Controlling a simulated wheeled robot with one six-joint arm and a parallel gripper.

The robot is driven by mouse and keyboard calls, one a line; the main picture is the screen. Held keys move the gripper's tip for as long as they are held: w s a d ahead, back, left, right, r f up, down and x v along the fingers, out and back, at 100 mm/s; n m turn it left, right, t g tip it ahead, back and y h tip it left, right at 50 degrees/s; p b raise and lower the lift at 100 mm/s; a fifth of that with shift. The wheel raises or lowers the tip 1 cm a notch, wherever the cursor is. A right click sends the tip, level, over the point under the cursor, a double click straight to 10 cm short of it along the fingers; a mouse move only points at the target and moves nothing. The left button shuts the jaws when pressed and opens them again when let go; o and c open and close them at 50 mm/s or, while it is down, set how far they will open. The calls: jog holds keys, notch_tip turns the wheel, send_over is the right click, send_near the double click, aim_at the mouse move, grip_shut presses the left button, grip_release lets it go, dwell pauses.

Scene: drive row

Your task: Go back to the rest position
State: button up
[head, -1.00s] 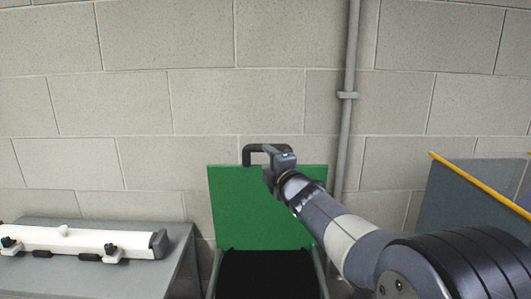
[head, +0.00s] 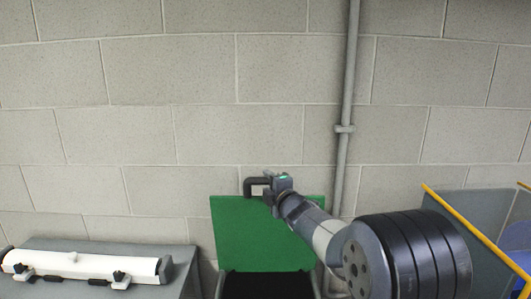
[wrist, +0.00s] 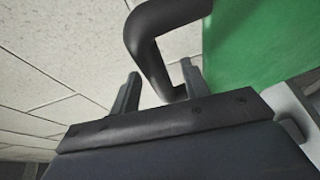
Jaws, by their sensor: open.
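My gripper (wrist: 160,84) is open in the wrist view, its two fingers apart. A dark handle (wrist: 150,50) shows close in front of the fingers, and I cannot tell whether they touch it. In the head view my gripper (head: 268,186) is at the top edge of a raised green lid (head: 250,232), beside the dark handle (head: 249,188). The green lid also fills the right of the wrist view (wrist: 260,40). Below the lid, a dark bin opening (head: 265,285) shows at the bottom of the head view.
A grey table (head: 120,246) at left carries a white tube-like device (head: 80,265). At right stands a grey panel with a yellow rail (head: 470,228). A grey pipe (head: 345,90) runs down the block wall behind.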

jog(key=shift+w+r+p, duration=0.35)
jog(key=shift+w+p, duration=0.4)
jog(key=shift+p, duration=0.95)
jog(key=s+d+m+h+b, duration=0.1)
jog(key=s+d+b, duration=0.2)
jog(key=s, duration=0.8)
jog(key=shift+s+d, duration=0.3)
jog(key=shift+d, duration=0.7)
jog(key=shift+s+r, duration=0.1)
jog(key=shift+r, duration=0.05)
